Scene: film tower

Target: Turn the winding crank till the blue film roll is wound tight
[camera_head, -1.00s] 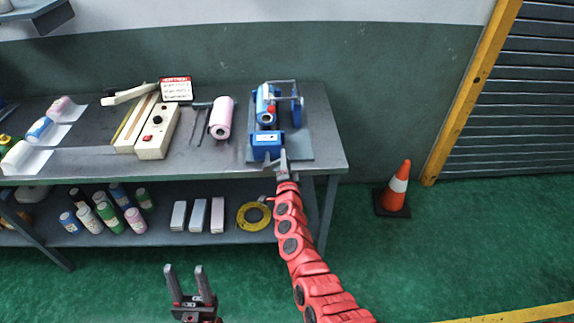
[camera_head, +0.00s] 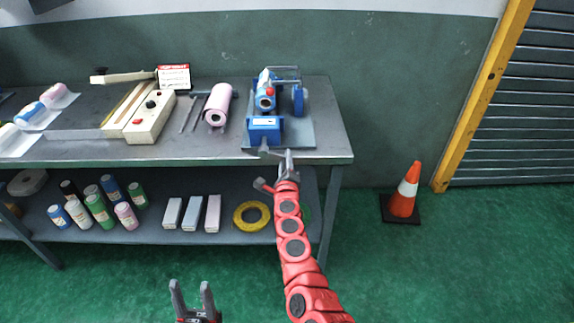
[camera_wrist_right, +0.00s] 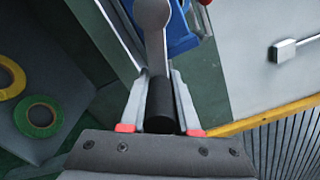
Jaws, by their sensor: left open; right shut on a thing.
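The film winder (camera_head: 264,130) is a blue machine on a grey plate at the bench's right end. My right gripper (camera_head: 287,156) is at the front of the winder, by the bench edge. In the right wrist view the gripper (camera_wrist_right: 160,78) is shut on the black handle (camera_wrist_right: 160,107) of the winding crank, whose grey arm (camera_wrist_right: 154,42) runs up toward the blue machine. My left gripper (camera_head: 191,287) is open and empty, low in front of the bench.
A pink roll (camera_head: 217,106) and a cream sealer box (camera_head: 150,118) stand left of the winder on the bench (camera_head: 200,150). The shelf below holds bottles, boxes and a yellow tape ring (camera_head: 252,216). A traffic cone (camera_head: 405,192) stands on the floor at right.

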